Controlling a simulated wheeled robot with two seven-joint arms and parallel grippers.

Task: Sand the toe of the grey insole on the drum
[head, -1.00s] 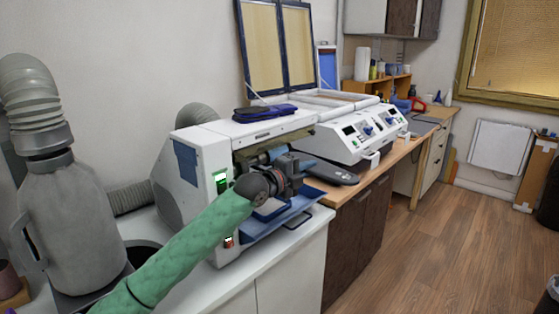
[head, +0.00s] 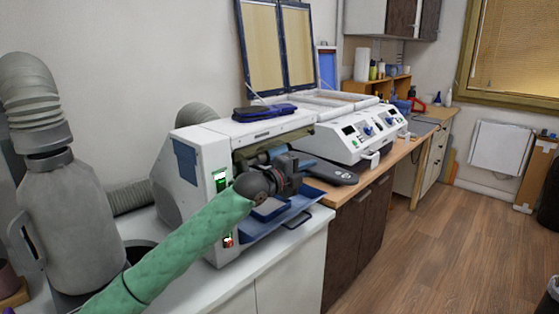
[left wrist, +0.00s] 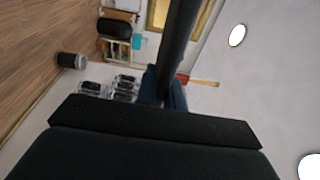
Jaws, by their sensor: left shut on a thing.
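The white sanding machine (head: 195,205) stands on the bench at the middle left, with its drum opening facing right. A bluish-grey roller, probably the drum (head: 262,158), shows partly behind my gripper. My left gripper (head: 290,172) is in front of this opening, shut, with its fingertips hard to make out. A dark grey, insole-shaped piece (head: 330,171) shows just right of it; I cannot tell whether this is the held one. In the left wrist view a long dark piece (left wrist: 180,40) stands out beyond the gripper. Contact with the drum is hidden. My right gripper is out of view.
A blue tray (head: 262,228) juts out below the opening. A white control unit (head: 350,140) stands to the right. A grey canister with a hose (head: 70,215) is at left.

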